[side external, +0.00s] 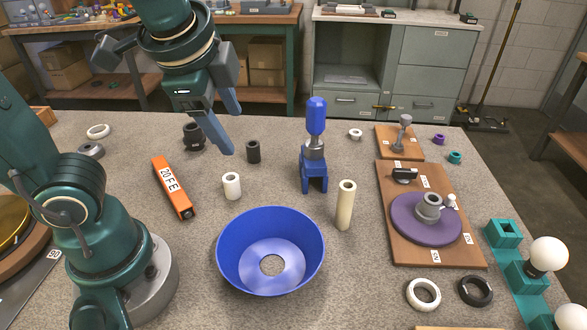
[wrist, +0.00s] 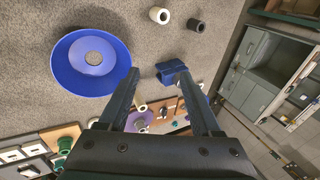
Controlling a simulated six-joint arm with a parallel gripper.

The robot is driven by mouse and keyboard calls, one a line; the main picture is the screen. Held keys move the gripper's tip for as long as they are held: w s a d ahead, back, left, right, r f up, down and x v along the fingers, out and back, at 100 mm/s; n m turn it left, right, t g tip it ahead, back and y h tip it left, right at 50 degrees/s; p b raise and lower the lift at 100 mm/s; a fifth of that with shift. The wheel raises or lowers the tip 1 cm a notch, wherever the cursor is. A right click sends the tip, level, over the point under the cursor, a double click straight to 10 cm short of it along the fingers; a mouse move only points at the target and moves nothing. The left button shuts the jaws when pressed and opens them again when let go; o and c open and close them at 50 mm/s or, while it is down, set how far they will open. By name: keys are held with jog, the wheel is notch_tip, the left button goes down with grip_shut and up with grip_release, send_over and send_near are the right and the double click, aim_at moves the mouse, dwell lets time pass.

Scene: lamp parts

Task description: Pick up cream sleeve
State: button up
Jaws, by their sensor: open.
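The cream sleeve (side external: 345,207) is a tall, slim, hollow cylinder standing upright on the bench, right of the blue bowl-shaped shade (side external: 238,255). In the wrist view, a small cream end (wrist: 142,107) shows between the fingers, probably this sleeve, mostly hidden. My gripper (side external: 232,130) is open and empty, raised above the bench, to the left of and behind the cream sleeve. Its two fingers also show in the wrist view (wrist: 156,73), spread apart with nothing held.
A blue stand with a blue-handled tool (side external: 315,165) rises just behind the cream sleeve. A short white sleeve (side external: 232,186) and a black sleeve (side external: 253,151) stand left. A wooden board with a purple disc (side external: 405,222) lies right. Bench between sleeve and board is clear.

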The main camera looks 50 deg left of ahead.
jog(key=w+d+m+y, duration=0.1)
jog(key=w+m+y, duration=0.1)
jog(key=w+m, duration=0.35)
jog(key=m+t+y, duration=0.3)
jog(key=m+t, duration=0.3)
jog(key=m, duration=0.8)
send_over(345, 200)
jog(key=shift+m+t, duration=0.3)
jog(key=shift+m, duration=0.05)
jog(key=f, duration=1.4)
jog(key=shift+s+d, duration=0.2)
jog(key=shift+f, duration=0.35)
jog(key=shift+w+a+f, duration=0.2)
jog(key=shift+w, duration=0.05)
jog(key=shift+x, duration=2.2)
